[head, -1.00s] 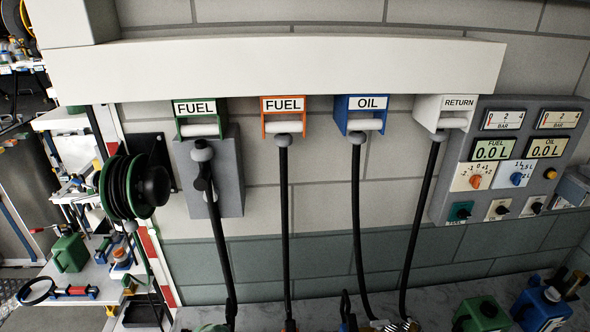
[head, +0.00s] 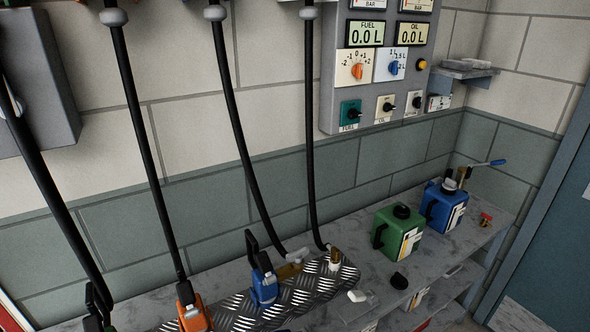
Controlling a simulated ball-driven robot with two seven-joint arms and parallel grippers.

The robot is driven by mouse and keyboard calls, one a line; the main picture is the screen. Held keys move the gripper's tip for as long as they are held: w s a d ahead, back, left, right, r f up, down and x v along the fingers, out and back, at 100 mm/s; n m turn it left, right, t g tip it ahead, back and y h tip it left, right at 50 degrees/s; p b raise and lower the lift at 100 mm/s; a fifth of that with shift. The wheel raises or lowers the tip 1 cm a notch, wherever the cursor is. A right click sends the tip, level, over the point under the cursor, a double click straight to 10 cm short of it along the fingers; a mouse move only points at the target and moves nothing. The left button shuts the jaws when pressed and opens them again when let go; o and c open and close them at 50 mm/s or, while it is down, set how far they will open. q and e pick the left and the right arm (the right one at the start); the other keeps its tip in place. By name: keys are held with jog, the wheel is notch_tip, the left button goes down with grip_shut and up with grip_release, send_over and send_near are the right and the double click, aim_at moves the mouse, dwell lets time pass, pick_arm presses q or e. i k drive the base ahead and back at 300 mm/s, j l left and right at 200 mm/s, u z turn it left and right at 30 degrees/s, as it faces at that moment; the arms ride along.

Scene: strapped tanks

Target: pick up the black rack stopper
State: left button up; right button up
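A small black piece (head: 399,281) sits near the front edge of the grey bench, in front of the green canister. It looks like a stopper, but it is too small to tell for sure that it is the black rack stopper. The green canister (head: 398,232) has a black cap on top. Neither of my grippers shows in the head view.
The bench top (head: 470,240) runs along the wall. A blue canister (head: 443,206) stands right of the green one. Blue (head: 264,286) and orange (head: 192,313) nozzles stand on a tread-plate tray (head: 318,287). A white piece (head: 357,295) lies nearby. Black hoses hang down behind.

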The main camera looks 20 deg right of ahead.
aim_at(397, 281)
jog(key=z, duration=1.35)
